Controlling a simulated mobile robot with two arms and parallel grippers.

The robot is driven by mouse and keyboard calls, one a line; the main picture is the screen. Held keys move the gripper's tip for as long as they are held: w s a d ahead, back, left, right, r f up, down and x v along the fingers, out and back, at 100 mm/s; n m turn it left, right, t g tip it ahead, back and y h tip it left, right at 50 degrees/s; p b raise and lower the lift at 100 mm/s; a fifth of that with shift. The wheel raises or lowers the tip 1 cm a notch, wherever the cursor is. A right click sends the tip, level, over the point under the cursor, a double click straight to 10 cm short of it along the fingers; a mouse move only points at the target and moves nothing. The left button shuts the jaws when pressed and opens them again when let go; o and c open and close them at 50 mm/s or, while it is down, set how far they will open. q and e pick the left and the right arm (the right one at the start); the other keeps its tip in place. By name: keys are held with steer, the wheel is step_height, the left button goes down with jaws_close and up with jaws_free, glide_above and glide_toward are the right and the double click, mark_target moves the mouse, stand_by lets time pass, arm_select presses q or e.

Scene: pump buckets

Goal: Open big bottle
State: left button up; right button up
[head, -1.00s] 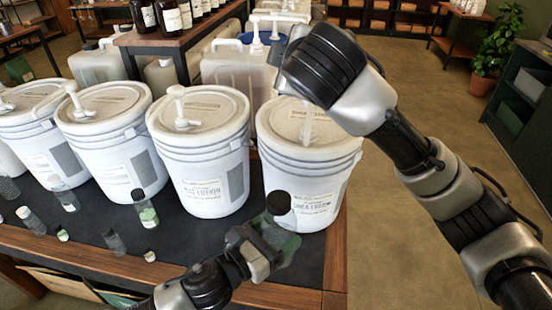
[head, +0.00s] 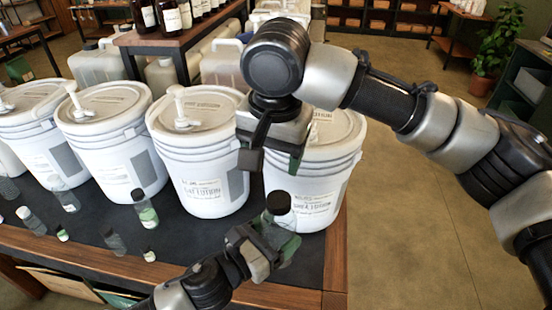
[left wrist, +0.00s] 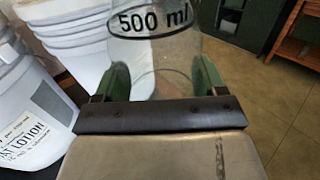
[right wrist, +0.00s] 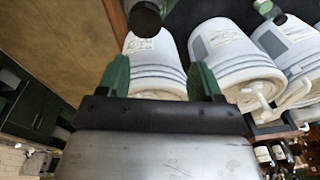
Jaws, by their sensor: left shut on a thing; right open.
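The big bottle (head: 282,232) is clear with a dark cap (head: 278,203) and stands upright at the table's front right. My left gripper (head: 268,248) is shut around its body. In the left wrist view the bottle (left wrist: 155,50) shows a "500 ml" mark between the green fingers (left wrist: 155,82). My right gripper (head: 272,155) is open and empty, above and behind the bottle, in front of the white buckets. In the right wrist view its green fingers (right wrist: 160,78) are spread, with the dark cap (right wrist: 145,18) beyond them at the top edge.
White pump buckets (head: 200,150) stand in a row just behind the bottle. A smaller bottle with green contents (head: 146,212) and several other small bottles stand to the left on the dark table mat (head: 190,245). The table's wooden right edge (head: 336,270) is near.

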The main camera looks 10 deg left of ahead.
mark_target(276, 199)
steer(key=shift+s+d+f+m+g+h, duration=0.15)
steer(key=shift+s+d+m+g, duration=0.15)
steer(key=shift+m, duration=0.3)
steer(key=shift+s+d+m+g+h, duration=0.1)
steer(key=shift+s+m+g+h, duration=0.1)
steer(key=shift+s+m, duration=0.3)
steer(key=shift+w+f, duration=0.15)
steer(key=shift+f, duration=3.75)
